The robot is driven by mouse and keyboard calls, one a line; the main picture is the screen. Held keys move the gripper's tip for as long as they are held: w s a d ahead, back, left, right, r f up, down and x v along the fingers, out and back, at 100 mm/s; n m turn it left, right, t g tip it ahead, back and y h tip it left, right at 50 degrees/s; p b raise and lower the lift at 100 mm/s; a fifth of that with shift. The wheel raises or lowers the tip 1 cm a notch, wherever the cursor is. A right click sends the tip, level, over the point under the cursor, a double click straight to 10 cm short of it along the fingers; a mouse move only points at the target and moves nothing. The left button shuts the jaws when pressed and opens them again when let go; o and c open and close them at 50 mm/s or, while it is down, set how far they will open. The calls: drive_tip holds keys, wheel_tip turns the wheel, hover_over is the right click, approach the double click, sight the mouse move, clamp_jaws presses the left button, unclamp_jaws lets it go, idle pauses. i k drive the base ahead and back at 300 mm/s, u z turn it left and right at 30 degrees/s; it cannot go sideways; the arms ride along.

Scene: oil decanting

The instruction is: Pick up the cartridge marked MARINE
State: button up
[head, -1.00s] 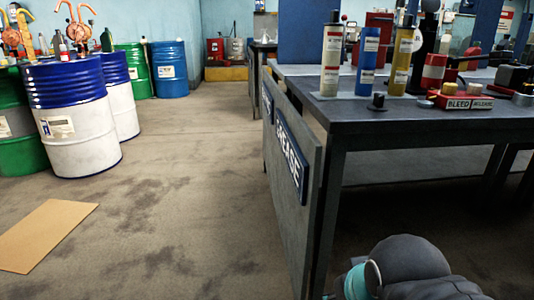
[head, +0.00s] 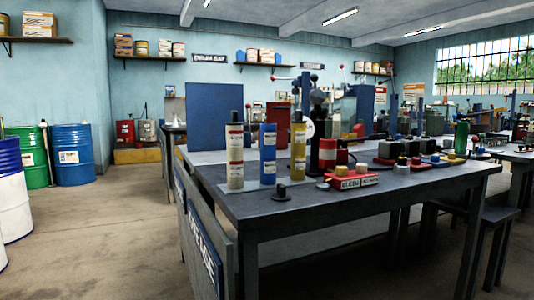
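Three upright cartridges stand in a row near the left end of the dark table (head: 400,188). The left one is cream with red bands and a dark cap (head: 235,160). The middle one is blue with a dark top (head: 268,165). The right one is yellow with a dark cap (head: 298,160). Each has a pale label, but the print is too small to read, so I cannot tell which is marked MARINE. My gripper is not in view.
A small black knobbed piece (head: 282,192) stands in front of the cartridges. A red block with a "BLEED" label (head: 350,181) is to their right. A sign panel (head: 203,250) hangs at the table's left side. Drums (head: 72,155) stand far left, with open floor (head: 110,230) between.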

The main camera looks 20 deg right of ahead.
sight(268, 131)
drive_tip(key=u, duration=3.65)
drive_tip(key=k, duration=1.6)
drive_tip(key=z, duration=1.95)
